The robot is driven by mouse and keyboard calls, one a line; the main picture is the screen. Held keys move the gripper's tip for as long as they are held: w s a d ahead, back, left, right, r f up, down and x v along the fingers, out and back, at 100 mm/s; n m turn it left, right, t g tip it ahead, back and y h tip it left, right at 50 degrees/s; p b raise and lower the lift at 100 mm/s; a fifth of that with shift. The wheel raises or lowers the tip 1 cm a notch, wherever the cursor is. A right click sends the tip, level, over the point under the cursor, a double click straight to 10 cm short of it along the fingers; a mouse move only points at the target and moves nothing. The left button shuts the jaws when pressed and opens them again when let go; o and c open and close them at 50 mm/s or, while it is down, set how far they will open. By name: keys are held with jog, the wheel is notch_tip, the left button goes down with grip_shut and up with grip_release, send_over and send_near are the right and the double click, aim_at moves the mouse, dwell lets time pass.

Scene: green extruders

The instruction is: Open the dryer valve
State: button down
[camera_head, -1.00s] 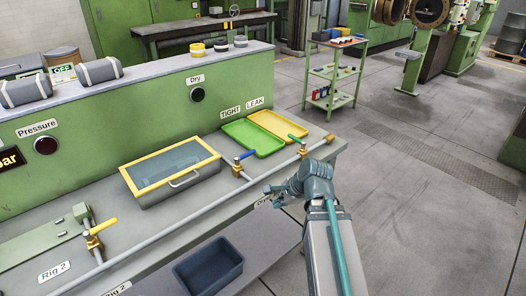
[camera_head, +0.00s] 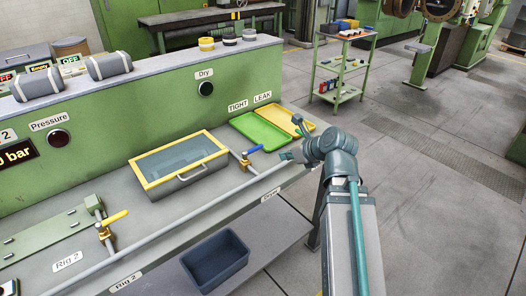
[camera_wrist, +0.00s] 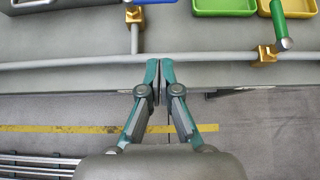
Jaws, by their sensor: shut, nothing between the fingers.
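A green-handled valve with a brass body (camera_wrist: 265,54) sits at the right of the pipe in the wrist view. Its green handle (camera_wrist: 280,22) points away from the pipe; in the head view the handle (camera_head: 298,122) shows behind my arm. A blue-handled valve (camera_head: 246,158) sits to its left, its brass body (camera_wrist: 134,15) at the top of the wrist view. A "Dryer" label (camera_head: 270,194) is on the bench's front edge. My gripper (camera_wrist: 160,82) is shut and empty, left of the green valve, with its tips by the pipe; contact is unclear.
The pipe (camera_wrist: 70,62) runs along the bench front. A yellow-handled valve (camera_head: 108,228) is at left. A framed basin (camera_head: 180,162), green tray (camera_head: 258,132) and yellow tray (camera_head: 285,118) stand on the bench. A dark bin (camera_head: 215,262) is below.

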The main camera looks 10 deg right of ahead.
aim_at(254, 150)
jog(key=shift+w+p, duration=0.1)
jog(key=shift+p, duration=0.35)
jog(key=p+x, duration=0.7)
jog(key=x, duration=0.3)
jog(key=shift+w+a+f+p, duration=0.1)
jog(key=shift+w+p, duration=0.05)
jog(key=shift+p, duration=0.15)
jog(key=shift+w+a+r+p, duration=0.25)
jog(key=shift+w, duration=0.25)
jog(key=shift+w+a+r+p, duration=0.2)
jog(key=shift+w+a+r, duration=0.05)
jog(key=shift+w, duration=0.25)
jog(key=shift+w+a, duration=0.3)
jog(key=shift+w, duration=0.2)
